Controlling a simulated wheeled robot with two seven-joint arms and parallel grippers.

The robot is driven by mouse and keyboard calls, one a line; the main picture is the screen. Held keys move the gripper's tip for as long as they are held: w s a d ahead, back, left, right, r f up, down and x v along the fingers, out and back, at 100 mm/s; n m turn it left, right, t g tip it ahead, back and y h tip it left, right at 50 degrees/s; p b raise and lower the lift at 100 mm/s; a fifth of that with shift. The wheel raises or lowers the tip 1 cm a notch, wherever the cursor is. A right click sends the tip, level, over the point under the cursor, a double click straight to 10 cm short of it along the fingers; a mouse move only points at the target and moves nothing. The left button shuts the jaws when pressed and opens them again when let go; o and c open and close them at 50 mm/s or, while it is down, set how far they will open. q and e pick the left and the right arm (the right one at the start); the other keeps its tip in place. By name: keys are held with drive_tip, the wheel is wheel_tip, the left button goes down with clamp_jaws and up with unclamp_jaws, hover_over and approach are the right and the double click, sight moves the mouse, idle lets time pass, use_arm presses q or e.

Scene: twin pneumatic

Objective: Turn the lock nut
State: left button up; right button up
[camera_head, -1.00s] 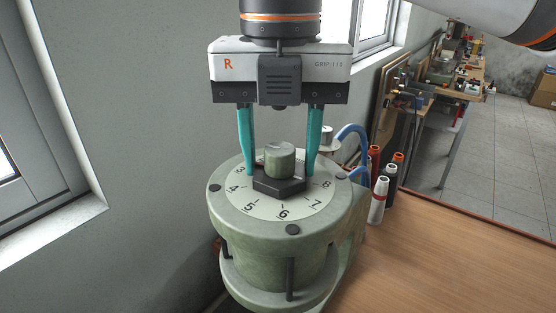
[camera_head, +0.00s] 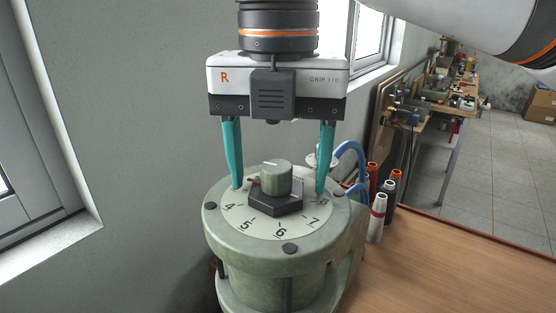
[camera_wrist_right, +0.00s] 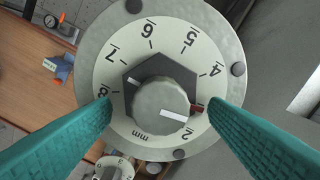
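The dark hexagonal lock nut (camera_head: 275,203) sits around a grey-green knob (camera_head: 278,181) in the middle of a numbered dial (camera_head: 243,222). In the right wrist view the nut (camera_wrist_right: 132,98) has a small white mark on its side facing between 7 and 8. The knob (camera_wrist_right: 160,100) has a white line, and a red pointer (camera_wrist_right: 196,108) shows beside it. My right gripper (camera_head: 278,188) has its two teal fingers spread on either side of the nut, over the dial, with clear gaps to the nut. It is open and empty. My left gripper is not in view.
The dial tops a round green housing (camera_head: 262,263) with bolts around its rim. A wooden tabletop (camera_head: 450,265) is clear at right. A wall and window are at left.

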idle(0.3)
wheel_tip(320, 180, up, 7)
drive_tip(key=shift+r, duration=0.15)
wheel_tip(320, 180, up, 5)
drive_tip(key=shift+f+p, duration=0.15)
drive_tip(key=shift+p, duration=0.6)
